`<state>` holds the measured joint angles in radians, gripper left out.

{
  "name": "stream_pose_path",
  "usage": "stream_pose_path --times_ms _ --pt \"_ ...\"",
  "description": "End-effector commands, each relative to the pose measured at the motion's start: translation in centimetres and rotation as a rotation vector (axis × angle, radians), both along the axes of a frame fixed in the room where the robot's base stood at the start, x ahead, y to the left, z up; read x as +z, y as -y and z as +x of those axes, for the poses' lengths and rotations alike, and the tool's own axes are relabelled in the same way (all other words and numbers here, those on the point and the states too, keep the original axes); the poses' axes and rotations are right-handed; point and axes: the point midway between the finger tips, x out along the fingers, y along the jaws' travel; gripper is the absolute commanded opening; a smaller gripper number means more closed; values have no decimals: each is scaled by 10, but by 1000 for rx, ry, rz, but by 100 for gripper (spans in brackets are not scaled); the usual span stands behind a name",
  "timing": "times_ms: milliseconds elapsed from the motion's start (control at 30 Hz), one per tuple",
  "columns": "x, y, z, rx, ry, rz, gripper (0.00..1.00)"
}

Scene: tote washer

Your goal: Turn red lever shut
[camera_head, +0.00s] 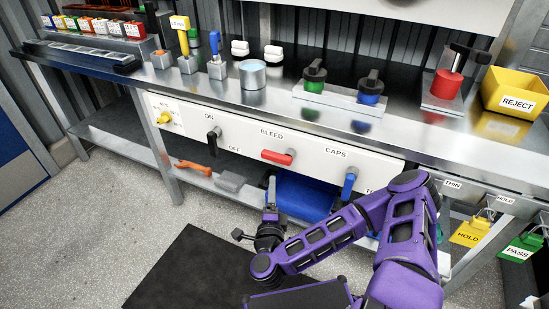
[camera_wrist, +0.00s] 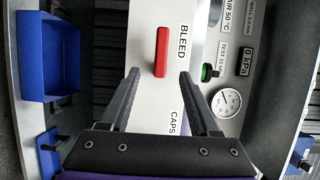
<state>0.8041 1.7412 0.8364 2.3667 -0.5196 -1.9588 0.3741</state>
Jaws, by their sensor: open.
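The red lever (camera_head: 278,157) sits on the white front panel (camera_head: 320,158) under the word BLEED, lying roughly sideways along the panel. In the wrist view, the red lever (camera_wrist: 161,52) stands upright in the picture beside the rotated word BLEED. My gripper (camera_head: 268,222) is below and in front of the panel in the head view. In the wrist view, my gripper (camera_wrist: 159,75) has its two fingers spread wide with nothing between the tips. The lever appears just beyond the fingertips, roughly centred between them, and no contact shows.
A black lever (camera_head: 213,138) by ON/OFF is left of the red one; a blue lever (camera_head: 349,183) by CAPS is right. A blue bin (camera_head: 303,196) is below the panel. The wrist view shows a round gauge (camera_wrist: 226,103) and a green knob (camera_wrist: 207,72).

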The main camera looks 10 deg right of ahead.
Motion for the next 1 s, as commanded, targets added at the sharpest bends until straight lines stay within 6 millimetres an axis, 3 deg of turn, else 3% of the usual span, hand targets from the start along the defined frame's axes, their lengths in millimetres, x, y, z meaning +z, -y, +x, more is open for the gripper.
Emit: stream_pose_path --times_ms 233,433,800,1000 --pt "-3 -1 12 19 -13 -11 62" --pt "6 4 26 5 10 -11 62" --pt "2 25 103 -2 8 -4 62" --pt "2 31 129 -2 6 -4 62"
